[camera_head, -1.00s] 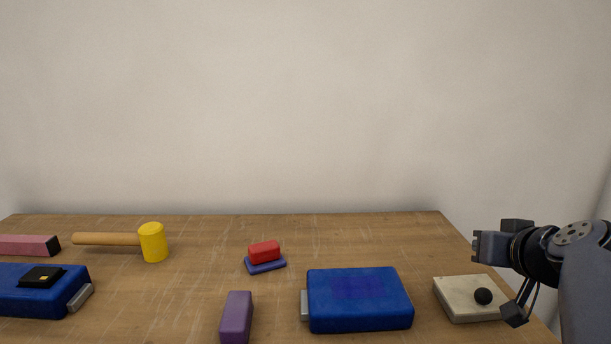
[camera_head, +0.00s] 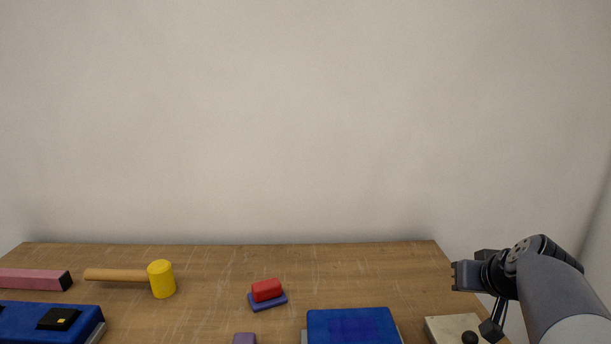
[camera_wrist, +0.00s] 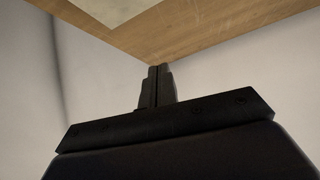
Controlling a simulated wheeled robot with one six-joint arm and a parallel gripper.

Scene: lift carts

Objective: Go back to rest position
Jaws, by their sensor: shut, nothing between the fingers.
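My gripper (camera_head: 456,275) is at the right side of the head view, raised above the right end of the wooden table (camera_head: 215,262). It points to the left in that view. In the wrist view its two dark fingers (camera_wrist: 156,88) are together with nothing between them. The table edge and a pale piece of the cream box show at the top of the wrist view. The gripper touches nothing that I can see.
A cream box with a black knob (camera_head: 450,326) lies below my gripper. A blue case (camera_head: 350,325), a red block (camera_head: 266,289) on a blue one, a yellow mallet (camera_head: 162,279), a pink bar (camera_head: 35,279) and another blue case (camera_head: 25,322) lie leftward. The wall stands behind.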

